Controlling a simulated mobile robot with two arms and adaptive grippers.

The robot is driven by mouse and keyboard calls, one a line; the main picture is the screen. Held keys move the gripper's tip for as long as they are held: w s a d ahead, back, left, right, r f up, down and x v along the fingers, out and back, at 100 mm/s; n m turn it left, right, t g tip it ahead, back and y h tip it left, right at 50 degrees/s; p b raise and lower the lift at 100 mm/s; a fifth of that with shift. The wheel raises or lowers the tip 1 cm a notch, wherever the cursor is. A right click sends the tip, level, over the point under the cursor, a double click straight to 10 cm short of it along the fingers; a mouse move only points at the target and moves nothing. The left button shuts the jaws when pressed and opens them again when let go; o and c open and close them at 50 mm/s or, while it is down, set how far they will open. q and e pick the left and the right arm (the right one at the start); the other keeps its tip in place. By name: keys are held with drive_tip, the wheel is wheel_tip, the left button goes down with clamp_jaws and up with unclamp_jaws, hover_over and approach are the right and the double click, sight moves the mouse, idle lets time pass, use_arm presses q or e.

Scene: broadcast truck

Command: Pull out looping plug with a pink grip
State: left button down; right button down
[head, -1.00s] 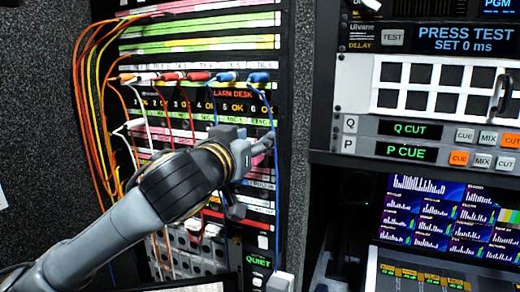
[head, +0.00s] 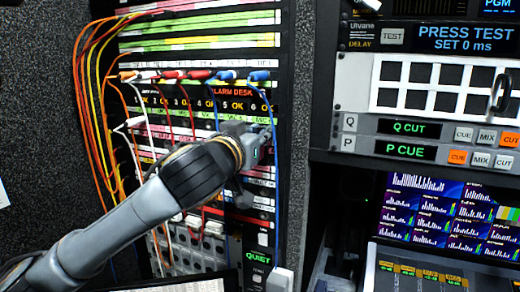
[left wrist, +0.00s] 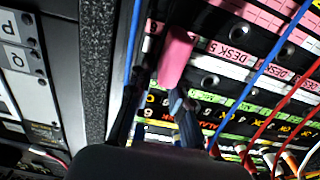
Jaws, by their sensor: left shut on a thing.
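The looping plug's pink grip (left wrist: 176,55) shows in the left wrist view, in front of the jack panel's labelled rows. My left gripper (left wrist: 155,102) is shut on the plug, with its dark fingers close against the pink grip. In the head view my left gripper (head: 264,138) is at the right side of the jack panel (head: 262,200), below the ALARM DESK display. There the plug is hidden behind the gripper. I cannot tell whether the plug's tip is still in its jack. My right gripper is not in view.
Several orange, white, red and blue patch cables (head: 105,110) hang across the panel. A blue cable (head: 274,165) runs down close beside my left gripper. A rack with lit buttons (head: 445,140) and screens stands to the right.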

use_arm(q)
drive_tip(key=shift+s+f, duration=0.1)
drive_tip(key=shift+f, duration=0.05)
idle(0.6)
drive_tip(key=shift+s+a, duration=0.25)
drive_tip(key=shift+s, duration=0.25)
drive_tip(key=shift+b+v, duration=0.3)
drive_tip(key=shift+v, duration=0.55)
idle(0.6)
drive_tip(key=shift+s+a, duration=0.1)
drive_tip(key=shift+v, duration=1.6)
drive_tip(key=shift+s, duration=0.15)
drive_tip(key=shift+b+v, duration=0.3)
drive_tip(key=shift+v, duration=1.1)
